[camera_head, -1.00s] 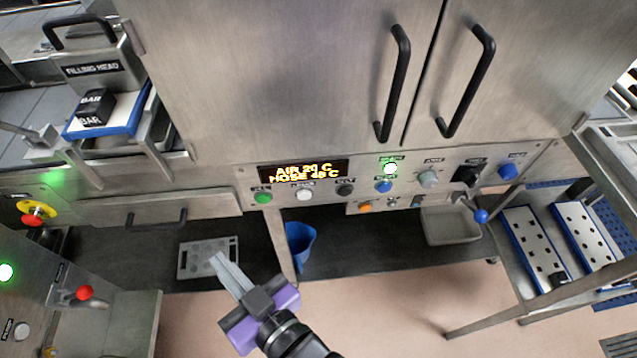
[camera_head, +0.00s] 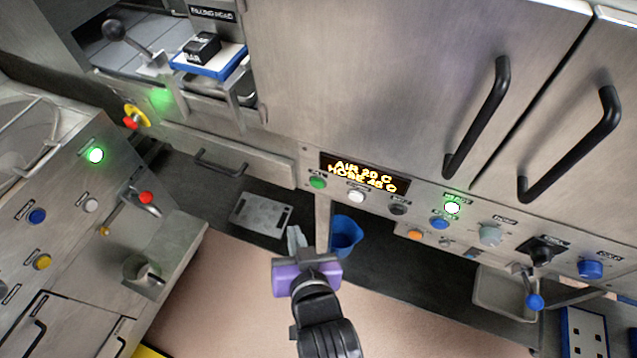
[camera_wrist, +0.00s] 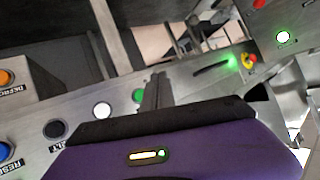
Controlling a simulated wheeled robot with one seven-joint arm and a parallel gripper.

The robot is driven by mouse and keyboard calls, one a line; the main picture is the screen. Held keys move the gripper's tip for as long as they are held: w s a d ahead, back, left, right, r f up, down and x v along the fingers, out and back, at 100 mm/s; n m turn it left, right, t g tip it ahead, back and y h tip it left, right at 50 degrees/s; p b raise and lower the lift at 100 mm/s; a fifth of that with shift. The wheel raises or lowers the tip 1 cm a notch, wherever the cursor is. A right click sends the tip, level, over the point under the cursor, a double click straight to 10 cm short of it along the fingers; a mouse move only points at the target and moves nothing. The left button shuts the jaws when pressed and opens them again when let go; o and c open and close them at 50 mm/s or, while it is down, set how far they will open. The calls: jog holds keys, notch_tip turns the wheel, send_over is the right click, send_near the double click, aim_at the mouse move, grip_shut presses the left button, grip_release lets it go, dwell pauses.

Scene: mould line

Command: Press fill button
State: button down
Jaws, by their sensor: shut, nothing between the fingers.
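I cannot read a "fill" label on any button. The front panel (camera_head: 450,232) carries a green button (camera_head: 317,182), a white button (camera_head: 356,196), a black button (camera_head: 398,208) and a blue button (camera_head: 439,223). The left console has a white button (camera_head: 91,205), a blue button (camera_head: 37,216) and a yellow button (camera_head: 43,262), with blurred labels. My gripper (camera_head: 295,238) is shut and empty, below the front panel. In the wrist view, its fingertips (camera_wrist: 155,80) overlap the edge of the green button (camera_wrist: 138,95); contact cannot be told. The white button (camera_wrist: 102,110) is beside them.
A yellow-red stop button (camera_head: 135,117) and a red-knobbed lever (camera_head: 146,198) are at the left. A blue-knobbed lever (camera_head: 533,300) sticks out at the right. A blue bucket (camera_head: 345,236) stands under the panel behind my gripper. The floor (camera_head: 230,300) is clear in front.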

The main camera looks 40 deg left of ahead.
aim_at(317, 184)
jog(key=shift+w, duration=0.1)
jog(key=w+a+b, duration=0.2)
jog(key=w, duration=0.6)
jog(key=shift+w+b, duration=0.15)
jog(key=shift+b, duration=0.2)
jog(key=shift+w+a, duration=0.1)
dwell(1.7)
jog(key=shift+w+a, duration=0.1)
jog(key=shift+w, duration=0.2)
jog(key=shift+w, duration=0.4)
dwell(0.8)
jog(key=shift+s, duration=0.1)
jog(key=shift+s+p, duration=0.6)
jog(key=shift+s, duration=0.1)
